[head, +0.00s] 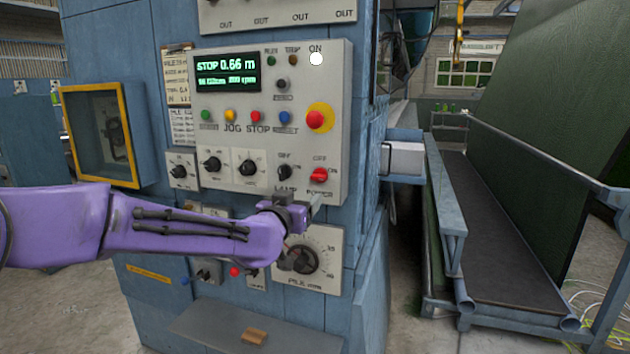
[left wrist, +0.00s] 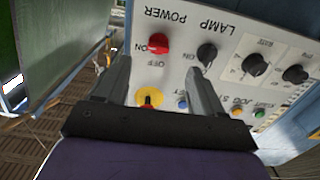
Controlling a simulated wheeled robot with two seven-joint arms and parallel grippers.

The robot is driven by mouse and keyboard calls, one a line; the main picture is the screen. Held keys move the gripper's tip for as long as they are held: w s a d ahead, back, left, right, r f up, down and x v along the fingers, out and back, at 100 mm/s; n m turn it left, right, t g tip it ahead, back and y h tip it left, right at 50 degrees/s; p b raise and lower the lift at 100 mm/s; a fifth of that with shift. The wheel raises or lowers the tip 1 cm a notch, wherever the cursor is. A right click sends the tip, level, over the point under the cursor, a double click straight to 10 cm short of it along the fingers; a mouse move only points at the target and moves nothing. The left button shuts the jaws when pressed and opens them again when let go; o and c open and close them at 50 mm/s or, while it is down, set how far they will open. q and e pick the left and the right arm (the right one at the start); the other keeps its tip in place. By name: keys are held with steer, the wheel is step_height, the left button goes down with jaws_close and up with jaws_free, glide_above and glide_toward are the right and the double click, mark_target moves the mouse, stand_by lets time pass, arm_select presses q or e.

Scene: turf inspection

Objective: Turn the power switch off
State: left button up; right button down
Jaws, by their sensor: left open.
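The power switch is a red rotary knob (head: 319,175) at the lower right of the grey control panel, with OFF printed above it and POWER below. Which way the knob points is too small to tell. In the left wrist view, upside down, the red knob (left wrist: 159,43) shows beyond and between the two fingers, with ON and OFF beside it. My left gripper (head: 300,208), on the purple arm, is open and empty just below the knob in the head view. Its fingers (left wrist: 157,70) appear apart from the knob. My right gripper is not in view.
A black lamp knob (head: 284,172) sits left of the switch. A red stop button on a yellow disc (head: 320,117) is above it. A white ON light (head: 316,59) and a green display (head: 226,73) reading STOP are higher. A large dial (head: 304,260) lies below.

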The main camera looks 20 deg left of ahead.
mark_target(317, 179)
arm_select(q)
steer(key=w+p, duration=0.1)
steer(key=w, duration=0.2)
steer(key=w+p, duration=0.1)
steer(key=w, duration=0.3)
steer(key=w+r+p, duration=0.1)
steer(key=w+p, duration=0.1)
steer(key=w, duration=0.1)
steer(key=shift+w+d+r, duration=0.1)
steer(key=shift+w+d, duration=0.1)
steer(key=shift+w, duration=0.05)
steer(key=c, duration=1.1)
